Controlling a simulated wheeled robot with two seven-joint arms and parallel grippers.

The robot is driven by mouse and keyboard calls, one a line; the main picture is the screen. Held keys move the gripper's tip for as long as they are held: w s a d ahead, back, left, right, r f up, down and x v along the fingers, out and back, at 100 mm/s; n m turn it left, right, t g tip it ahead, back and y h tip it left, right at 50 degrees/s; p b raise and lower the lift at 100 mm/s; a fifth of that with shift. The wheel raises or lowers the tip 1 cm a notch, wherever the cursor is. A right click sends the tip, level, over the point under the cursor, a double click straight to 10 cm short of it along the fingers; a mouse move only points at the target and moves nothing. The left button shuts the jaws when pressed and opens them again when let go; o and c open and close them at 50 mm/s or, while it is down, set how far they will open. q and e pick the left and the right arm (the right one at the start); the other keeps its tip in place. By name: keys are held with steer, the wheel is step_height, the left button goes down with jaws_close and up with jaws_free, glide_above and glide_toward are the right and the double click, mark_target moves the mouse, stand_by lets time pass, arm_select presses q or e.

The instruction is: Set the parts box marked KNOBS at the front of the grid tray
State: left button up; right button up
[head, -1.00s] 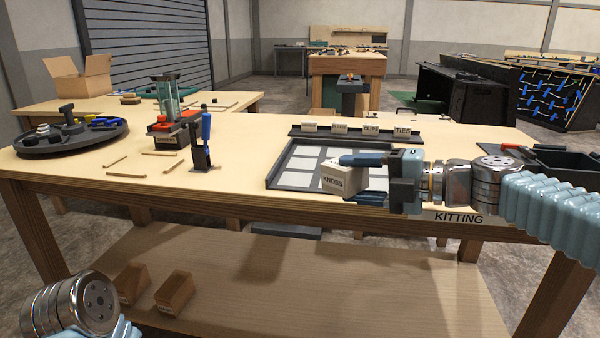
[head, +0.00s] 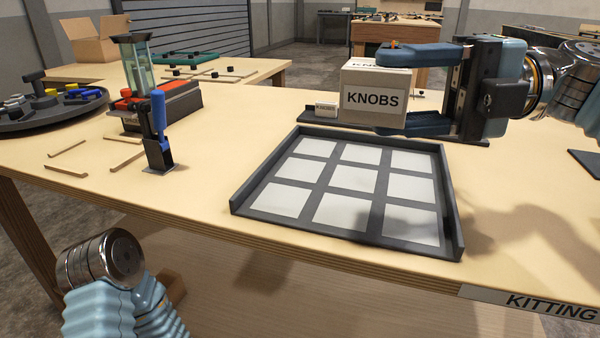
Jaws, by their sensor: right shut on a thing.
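The cream parts box marked KNOBS (head: 372,100) is in my right gripper (head: 400,92), with one finger along its top side and one along its underside in the picture. It looks upright and hangs over the back of the grid tray (head: 455,215), clear of the tray floor as far as I can see. The tray is dark, with a raised rim and several pale cells, all empty. The tray's near side faces me. My left arm shows at the lower left, but its gripper is out of view.
A low dark rack (head: 318,118) with a small label stands behind the tray, partly hidden by the box. A blue-handled clamp (head: 158,130) and a red-and-dark device (head: 165,100) stand left of it. A KITTING label (head: 545,305) is on the table's front edge.

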steer(key=w+a+f, duration=0.2)
steer(key=a, duration=0.1)
steer(key=w+a+f, duration=0.3)
steer(key=w+a+f+b, duration=0.1)
steer(key=w+a+f, duration=0.1)
steer(key=a+f, duration=0.1)
steer(key=shift+w+a+f, duration=0.1)
steer(key=shift+w+f, duration=0.05)
steer(key=shift+w, duration=0.1)
steer(key=shift+w+a+f, duration=0.1)
steer(key=shift+f, duration=0.15)
steer(key=shift+w+a+f+b, duration=0.1)
steer(key=shift+a+f+b, duration=0.1)
steer(key=shift+f, duration=0.75)
steer(key=shift+w+a+f+b, duration=0.1)
steer(key=shift+f+b, duration=0.1)
steer(key=shift+f, duration=0.7)
steer(key=shift+f+b, duration=0.45)
steer(key=shift+f, duration=0.15)
